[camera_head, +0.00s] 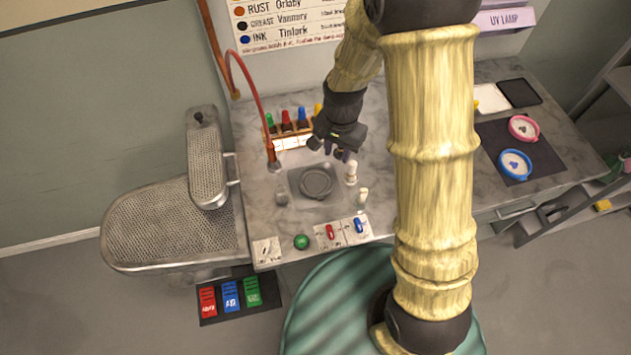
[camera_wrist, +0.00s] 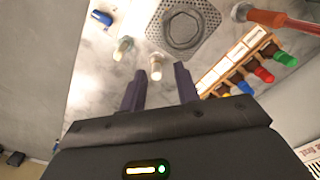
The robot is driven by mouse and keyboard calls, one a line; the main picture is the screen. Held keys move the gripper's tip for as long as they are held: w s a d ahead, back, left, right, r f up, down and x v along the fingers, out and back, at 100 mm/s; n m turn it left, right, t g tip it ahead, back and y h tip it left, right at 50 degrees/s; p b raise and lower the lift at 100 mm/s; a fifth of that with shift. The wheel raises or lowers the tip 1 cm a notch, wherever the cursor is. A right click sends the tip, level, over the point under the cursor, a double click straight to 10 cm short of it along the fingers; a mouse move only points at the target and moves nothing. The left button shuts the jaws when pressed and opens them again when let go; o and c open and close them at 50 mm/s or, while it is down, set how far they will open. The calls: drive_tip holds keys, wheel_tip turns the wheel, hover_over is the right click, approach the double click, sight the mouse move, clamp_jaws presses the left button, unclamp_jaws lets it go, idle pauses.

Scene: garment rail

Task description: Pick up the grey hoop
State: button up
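A dark grey ring-shaped hoop (camera_head: 317,182) lies flat on a square perforated plate (camera_head: 295,177) set in the marble worktop. In the wrist view the grey hoop (camera_wrist: 184,29) is near the top, on the holed plate (camera_wrist: 210,14), beyond my fingertips. My gripper (camera_head: 332,148) hangs above the worktop, just behind and a little to the right of the hoop in the head view. In the wrist view my gripper (camera_wrist: 159,82) has its two dark fingers apart, with nothing between them.
Small pale bottles (camera_head: 351,172) stand beside the plate. A rack of coloured bottles (camera_head: 287,125) and a red curved hose (camera_head: 262,108) are behind. Red and blue items (camera_head: 358,226) lie in front.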

drive_tip(key=shift+w+a+f, duration=0.15)
drive_tip(key=shift+a+f, duration=0.2)
drive_tip(key=shift+f, duration=0.1)
drive_tip(key=p, duration=0.4)
hover_over(330, 188)
drive_tip(key=shift+d+f, duration=0.1)
drive_tip(key=shift+f, duration=6)
drive_tip(key=shift+f+p, duration=1.35)
drive_tip(key=shift+f, duration=1.25)
